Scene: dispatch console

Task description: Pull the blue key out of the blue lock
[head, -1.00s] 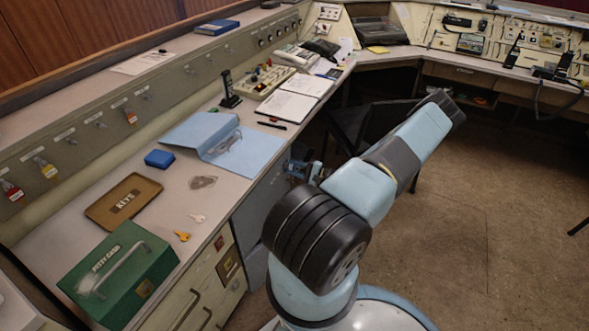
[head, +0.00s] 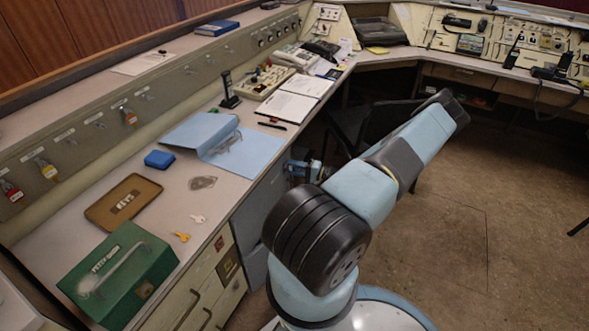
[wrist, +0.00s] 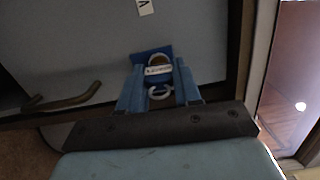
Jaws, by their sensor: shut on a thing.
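In the wrist view, the blue lock (wrist: 140,56) is a blue plate with a round brass part on a grey cabinet front. My gripper (wrist: 158,76) has its two blue fingers in front of the lock, one on either side of a small piece with a white label (wrist: 158,70) and a pale ring (wrist: 160,94) below it. I take this piece to be the key, and the fingers are shut on it. Its shaft is hidden, so I cannot tell how deep it sits. In the head view, my gripper (head: 303,168) is small and partly hidden by my arm, at the cabinet below the desk edge.
A curved handle (wrist: 65,97) sticks out left of the lock in the wrist view. On the desk are a green cash box (head: 118,270), a brown key tray (head: 124,203), a yellow key (head: 182,237) and a blue folder (head: 255,150). Open floor (head: 450,240) lies to the right.

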